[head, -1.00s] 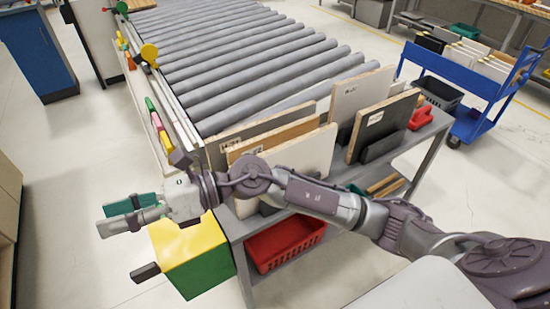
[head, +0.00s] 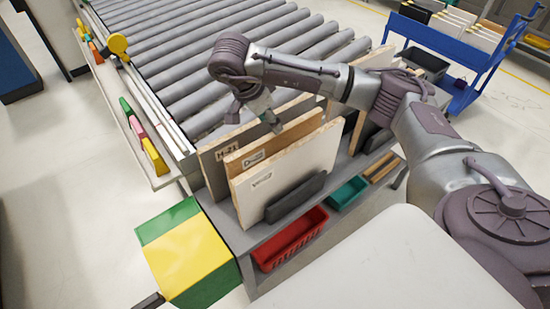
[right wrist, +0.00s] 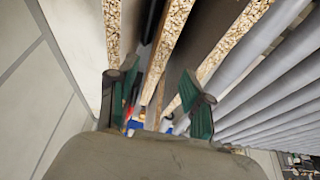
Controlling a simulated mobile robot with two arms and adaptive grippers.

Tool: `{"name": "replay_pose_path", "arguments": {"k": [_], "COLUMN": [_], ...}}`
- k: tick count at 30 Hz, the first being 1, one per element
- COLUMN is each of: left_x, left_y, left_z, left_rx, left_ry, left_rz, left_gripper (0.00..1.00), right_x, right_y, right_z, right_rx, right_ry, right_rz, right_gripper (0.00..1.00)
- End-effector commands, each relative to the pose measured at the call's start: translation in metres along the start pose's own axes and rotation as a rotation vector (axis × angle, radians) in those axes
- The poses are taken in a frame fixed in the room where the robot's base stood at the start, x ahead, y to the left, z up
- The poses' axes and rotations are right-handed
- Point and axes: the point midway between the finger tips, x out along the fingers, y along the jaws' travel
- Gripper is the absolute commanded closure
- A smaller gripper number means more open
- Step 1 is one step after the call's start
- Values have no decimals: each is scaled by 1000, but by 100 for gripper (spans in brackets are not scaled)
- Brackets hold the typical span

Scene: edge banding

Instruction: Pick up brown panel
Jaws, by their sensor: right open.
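Three upright panels stand side by side in a rack at the table's near left corner. The brown panel (head: 236,163), with a label, stands between a grey-faced panel (head: 212,170) and a white panel (head: 283,180). My right gripper (head: 271,121) is above the top edges of these panels, pointing down, partly hidden by its wrist. In the right wrist view my open right gripper (right wrist: 160,98) has its green-padded fingers apart. Chipboard panel edges (right wrist: 171,38) run between and beside them; I cannot tell contact. My left gripper is not in view.
A roller conveyor (head: 200,60) lies behind the panels. A dark rack block (head: 295,197) stands before the white panel. A red bin (head: 290,240) and a teal bin (head: 347,193) sit on the lower shelf. A yellow-green box (head: 190,255) is at left. A blue cart (head: 450,45) stands behind.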

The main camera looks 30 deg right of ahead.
Motion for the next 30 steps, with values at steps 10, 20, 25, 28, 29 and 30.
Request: {"name": "replay_pose_path", "arguments": {"k": [10,20,25,28,29,30], "left_x": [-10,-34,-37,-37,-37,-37], "left_y": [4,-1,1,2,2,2], "left_z": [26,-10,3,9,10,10], "left_rx": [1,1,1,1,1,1], "left_ry": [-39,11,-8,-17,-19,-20], "left_rz": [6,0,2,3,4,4], "left_gripper": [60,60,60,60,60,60], "right_x": [49,87,102,104,104,104], "right_y": [0,2,1,1,1,1], "right_z": [0,2,3,3,3,3], "right_rx": [0,0,-1,-1,-1,-1], "right_ry": [-2,-3,-4,-3,-3,-3], "right_rz": [0,5,0,-1,-1,-1], "right_gripper": [50,50,50,50,50,50]}}
